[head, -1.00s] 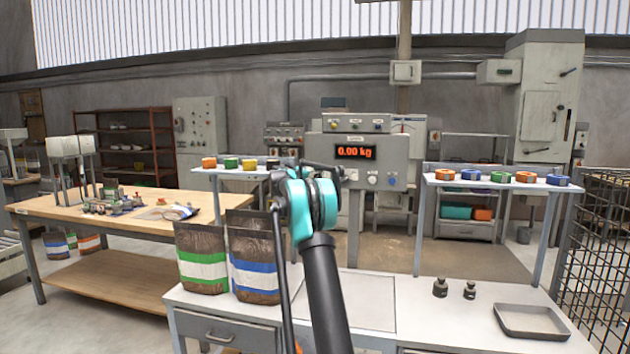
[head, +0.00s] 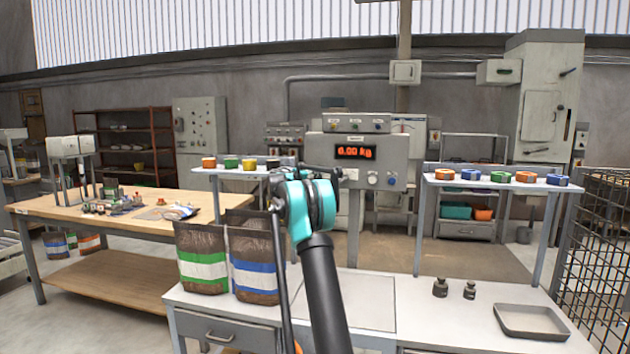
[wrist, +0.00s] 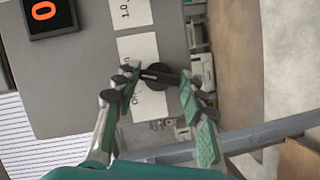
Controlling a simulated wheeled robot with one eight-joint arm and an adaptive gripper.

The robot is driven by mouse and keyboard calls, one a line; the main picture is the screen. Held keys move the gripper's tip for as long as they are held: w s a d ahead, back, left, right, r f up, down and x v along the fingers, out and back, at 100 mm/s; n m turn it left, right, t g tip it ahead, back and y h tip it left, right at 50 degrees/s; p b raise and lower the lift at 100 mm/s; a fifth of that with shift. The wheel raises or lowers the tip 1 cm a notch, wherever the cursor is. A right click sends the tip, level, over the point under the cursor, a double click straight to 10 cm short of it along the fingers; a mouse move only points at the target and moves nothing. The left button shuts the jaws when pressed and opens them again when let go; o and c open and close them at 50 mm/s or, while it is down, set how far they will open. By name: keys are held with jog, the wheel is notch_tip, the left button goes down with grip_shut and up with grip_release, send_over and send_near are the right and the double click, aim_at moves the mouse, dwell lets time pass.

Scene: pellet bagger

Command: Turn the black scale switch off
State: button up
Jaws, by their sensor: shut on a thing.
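The black scale switch (wrist: 156,78) is a round dark knob with a bar across it, on a white label plate of the grey scale panel (wrist: 85,75). In the wrist view my gripper (wrist: 160,80) has one finger on each side of the switch, shut on its bar. Part of the label lettering is hidden. In the head view my gripper (head: 338,172) is at the lower left of the panel, and my arm hides the switch. The orange display (head: 355,152) reads 0.00 kg; one digit shows in the wrist view (wrist: 43,11).
Two brown bags (head: 202,270) stand on the near bench left of my arm. Two dark weights (head: 440,288) and a grey tray (head: 530,320) are on its right.

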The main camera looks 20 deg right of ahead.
jog(key=shift+f+n+t+h, duration=0.1)
jog(key=shift+n+t+h, duration=0.35)
jog(key=shift+n, duration=1.15)
jog(key=shift+f+n+t+h, duration=0.1)
jog(key=shift+n+t+h, duration=0.35)
jog(key=shift+n, duration=1.15)
jog(key=shift+f+n+t+h, duration=0.1)
jog(key=shift+n+t+h, duration=0.35)
jog(key=shift+n, duration=1.15)
jog(key=o, duration=1.2)
jog(key=shift+c, duration=0.2)
jog(key=shift+s+a, duration=0.1)
jog(key=shift+a, duration=0.05)
jog(key=v, duration=1.1)
jog(key=shift+s+a+f, duration=0.2)
jog(key=shift+a, duration=0.15)
